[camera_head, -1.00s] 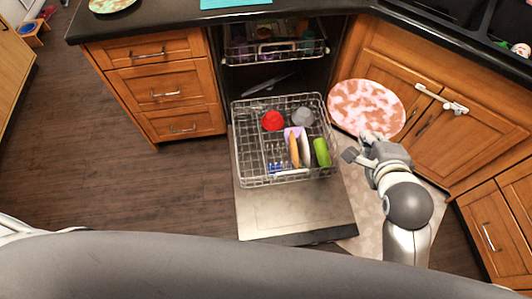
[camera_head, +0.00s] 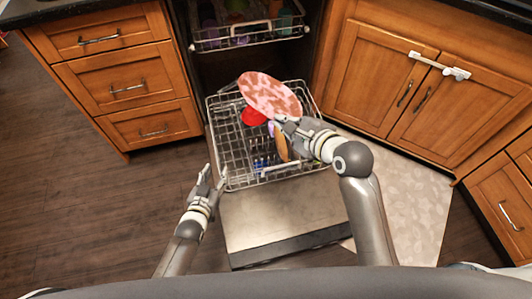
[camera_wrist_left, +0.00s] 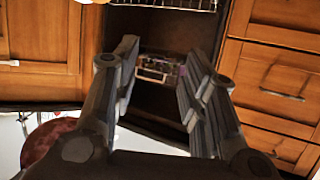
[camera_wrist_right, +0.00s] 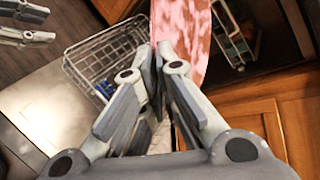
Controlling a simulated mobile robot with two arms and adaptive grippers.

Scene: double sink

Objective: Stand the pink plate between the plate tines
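The pink plate (camera_head: 268,92) is round with a mottled pink and white pattern. It is held tilted above the pulled-out lower dishwasher rack (camera_head: 228,150), toward its back right. My right gripper (camera_head: 282,121) is shut on the plate's near edge; the right wrist view also shows the plate (camera_wrist_right: 183,28) between the fingers. My left gripper (camera_head: 205,180) is open and empty just left of the rack's front corner; its spread fingers show in the left wrist view (camera_wrist_left: 163,85). The tines under the plate and gripper are mostly hidden.
A red bowl (camera_head: 253,117) and an orange plate (camera_head: 280,146) stand in the lower rack. The upper rack (camera_head: 235,40) is partly out above. Drawers (camera_head: 128,88) flank the left, cabinet doors (camera_head: 385,75) the right. The open dishwasher door (camera_head: 275,220) lies in front.

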